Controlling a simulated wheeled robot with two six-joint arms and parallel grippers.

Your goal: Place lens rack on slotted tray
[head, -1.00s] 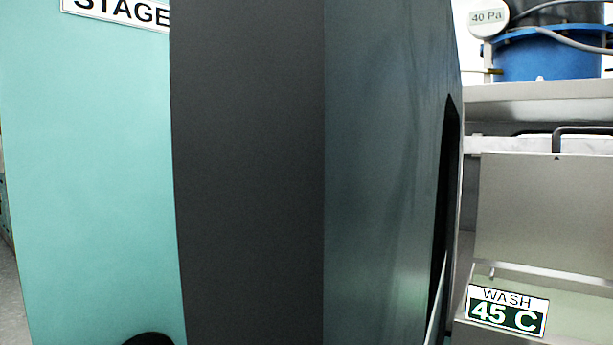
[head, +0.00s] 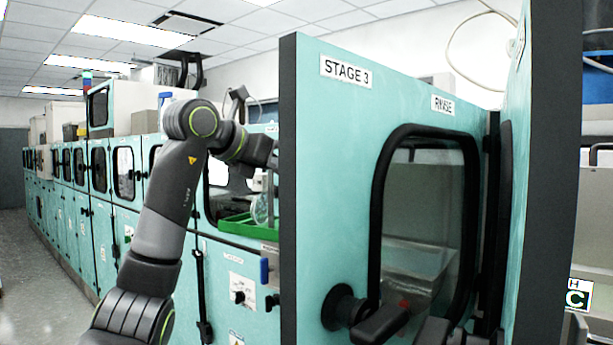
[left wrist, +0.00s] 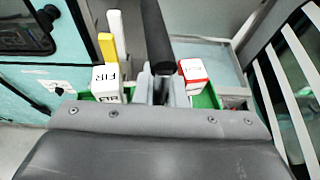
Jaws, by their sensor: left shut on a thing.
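My left arm rises at left in the head view, and its wrist reaches behind the edge of an open teal door. Its fingertips are hidden there. In the left wrist view my left gripper (left wrist: 163,85) is shut on a black bar (left wrist: 156,38), which looks like the handle of the lens rack. The rest of the rack is hard to make out; in the head view a clear, round-edged piece (head: 262,208) hangs below the wrist, partly behind the door. A green tray (head: 236,222) lies below it; I cannot tell whether they touch.
The teal door (head: 335,150) marked STAGE 3 stands open close in front, with a window and black handle (head: 378,325). Teal cabinets line the left; the aisle floor (head: 40,285) is clear.

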